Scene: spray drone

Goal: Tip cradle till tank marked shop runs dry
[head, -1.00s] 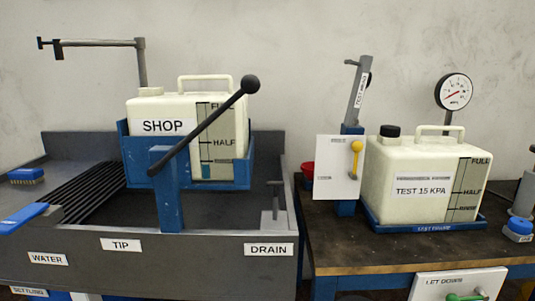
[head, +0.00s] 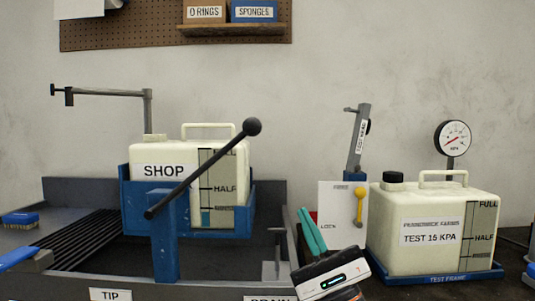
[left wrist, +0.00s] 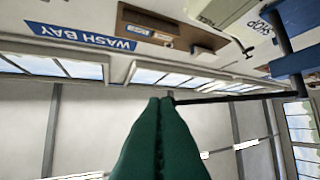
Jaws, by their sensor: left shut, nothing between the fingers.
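The cream tank marked SHOP (head: 165,155) sits level in the blue cradle (head: 137,215) over the dark basin. Its sight strip shows a short teal band (head: 205,217) near the bottom, below HALF. A black lever (head: 203,168) with a ball knob slants up to the right across the tank's front. My left gripper (head: 304,209) is at the lower middle, right of the cradle and apart from the lever, its green fingers shut and empty. In the left wrist view its fingers (left wrist: 159,99) point up, with the SHOP tank (left wrist: 262,25) upside down at upper right. My right gripper is out of view.
The cream tank marked TEST 15 KPA (head: 430,238) stands on the right bench, near a pressure gauge (head: 452,138). A white panel with a yellow handle (head: 359,205) stands behind my left gripper. A grey post with an arm (head: 147,110) rises behind the cradle.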

